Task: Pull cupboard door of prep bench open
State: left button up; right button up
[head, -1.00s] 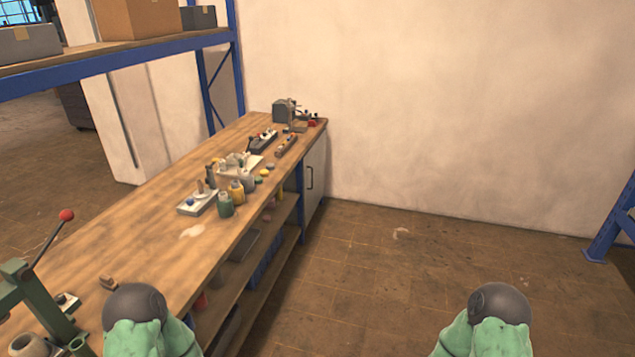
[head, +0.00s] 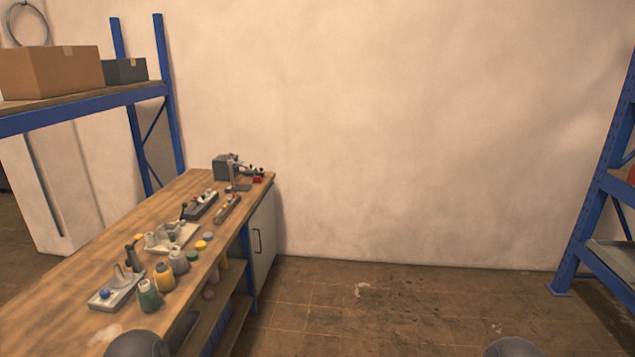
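The prep bench (head: 75,262) has a wooden top and runs from the lower left toward the back wall. Its white cupboard door (head: 266,238) is at the far end, facing right, with a dark vertical handle (head: 256,243). The door looks shut. Open shelves (head: 222,318) lie on the near side of it. Only dark rounded parts of my arms show at the bottom edge. Neither gripper is in the picture.
Several bottles, small tools and a vise-like device (head: 232,172) stand on the bench top. Blue racks stand at left (head: 62,115) and right (head: 596,205). The floor (head: 400,305) right of the bench is clear up to the wall.

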aim_at(261, 224)
jog(key=i+z, duration=0.2)
jog(key=i, duration=1.75)
jog(key=i+l+u, duration=0.2)
jog(key=i+u, duration=0.25)
jog(key=i, duration=0.25)
jog(key=i+l+u, duration=0.5)
jog(key=i, duration=0.15)
jog(key=i+l+u, duration=0.9)
jog(key=l, duration=0.5)
jog(key=i+j, duration=0.05)
